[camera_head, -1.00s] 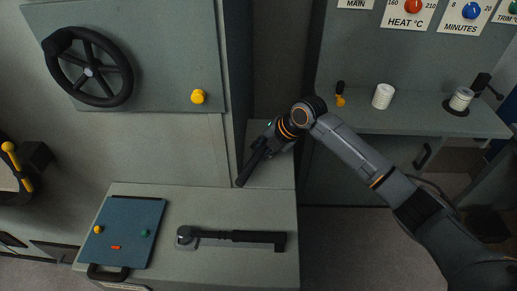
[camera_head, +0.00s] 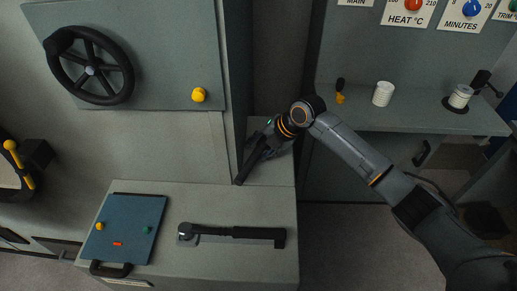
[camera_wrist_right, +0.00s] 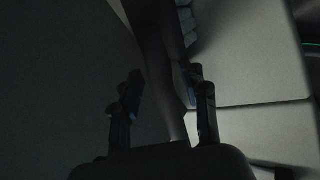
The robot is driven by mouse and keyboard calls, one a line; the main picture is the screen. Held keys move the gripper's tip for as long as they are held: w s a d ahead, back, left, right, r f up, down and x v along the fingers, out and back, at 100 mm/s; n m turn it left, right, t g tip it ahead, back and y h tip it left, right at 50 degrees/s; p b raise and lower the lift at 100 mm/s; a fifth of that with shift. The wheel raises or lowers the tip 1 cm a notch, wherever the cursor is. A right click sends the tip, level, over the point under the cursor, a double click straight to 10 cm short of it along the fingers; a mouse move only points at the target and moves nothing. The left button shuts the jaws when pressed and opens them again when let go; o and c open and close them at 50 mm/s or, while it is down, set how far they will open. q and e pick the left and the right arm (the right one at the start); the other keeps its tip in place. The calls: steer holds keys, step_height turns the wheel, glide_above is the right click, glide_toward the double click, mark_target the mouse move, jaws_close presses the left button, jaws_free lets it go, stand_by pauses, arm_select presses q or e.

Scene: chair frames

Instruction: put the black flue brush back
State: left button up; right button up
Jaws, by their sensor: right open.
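In the right wrist view the dark rod (camera_wrist_right: 163,60) runs between the two fingers of the right gripper (camera_wrist_right: 163,98). The fingers are apart, with a visible gap on the left side; any contact on the right is too dark to tell. The bristles cannot be made out. My left gripper is not in view.
A low grey cabinet top (camera_head: 215,205) bears a black long-handled tool (camera_head: 235,233) and a blue panel (camera_head: 130,225) with small knobs. A black handwheel (camera_head: 90,72) is on the door at left. A shelf (camera_head: 430,122) at right holds a white ribbed cylinder (camera_head: 383,94).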

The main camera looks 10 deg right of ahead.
steer(key=b+v, duration=0.1)
steer(key=v, duration=1)
steer(key=shift+r+b, duration=0.25)
steer(key=shift+b, duration=0.15)
steer(key=shift+s+d, duration=0.1)
